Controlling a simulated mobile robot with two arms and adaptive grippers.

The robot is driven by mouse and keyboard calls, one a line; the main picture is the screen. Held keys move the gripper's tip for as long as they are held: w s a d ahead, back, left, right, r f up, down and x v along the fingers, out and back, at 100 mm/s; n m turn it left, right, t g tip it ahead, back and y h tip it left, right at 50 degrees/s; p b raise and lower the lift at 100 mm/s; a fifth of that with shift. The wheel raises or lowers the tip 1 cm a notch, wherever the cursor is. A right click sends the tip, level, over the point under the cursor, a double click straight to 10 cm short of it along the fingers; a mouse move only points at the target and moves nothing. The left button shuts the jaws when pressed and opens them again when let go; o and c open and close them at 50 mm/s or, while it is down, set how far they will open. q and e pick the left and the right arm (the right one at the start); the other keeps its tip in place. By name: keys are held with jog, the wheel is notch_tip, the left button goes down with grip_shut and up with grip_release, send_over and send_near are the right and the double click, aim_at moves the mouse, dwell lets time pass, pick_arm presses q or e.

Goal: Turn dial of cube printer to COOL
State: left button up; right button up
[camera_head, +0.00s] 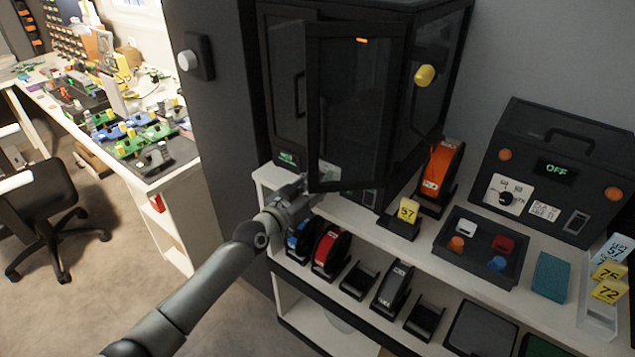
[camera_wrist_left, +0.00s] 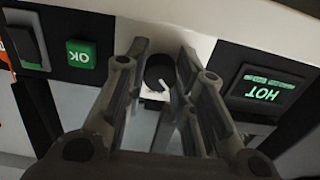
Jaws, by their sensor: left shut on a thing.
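The cube printer (camera_head: 284,66) is a tall black cabinet with glass panels, standing on the white shelf; its glass door (camera_head: 345,110) is swung open toward me. The wrist view shows its lower front panel upside down, with a black round dial (camera_wrist_left: 158,74), a green-lit display reading HOT (camera_wrist_left: 263,92) and a green OK light (camera_wrist_left: 81,53). My left gripper (camera_wrist_left: 160,72) has its fingers on both sides of the dial, shut on it. In the head view the left gripper (camera_head: 308,188) reaches the panel below the door, which partly hides the fingertips.
Right of the printer are an orange spool (camera_head: 437,175), a yellow 57 tag (camera_head: 408,212), a dark tray (camera_head: 482,246) and another black machine reading OFF (camera_head: 557,172). Spools (camera_head: 327,249) and holders fill the lower shelf. A workbench (camera_head: 178,170) and chair stand left, with open floor between.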

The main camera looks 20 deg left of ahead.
pick_arm(q)
jog(key=shift+n, duration=0.4)
jog(key=n, duration=0.3)
jog(key=shift+n+b, duration=0.3)
jog(key=shift+r+n, duration=0.15)
jog(key=shift+n, duration=2.15)
jog(key=o, duration=1)
jog(key=shift+o, duration=0.2)
jog(key=shift+s, duration=0.1)
jog(key=shift+s+a+f, duration=0.15)
jog(key=shift+s+f, duration=0.05)
jog(key=shift+s, duration=0.05)
jog(key=v, duration=1.1)
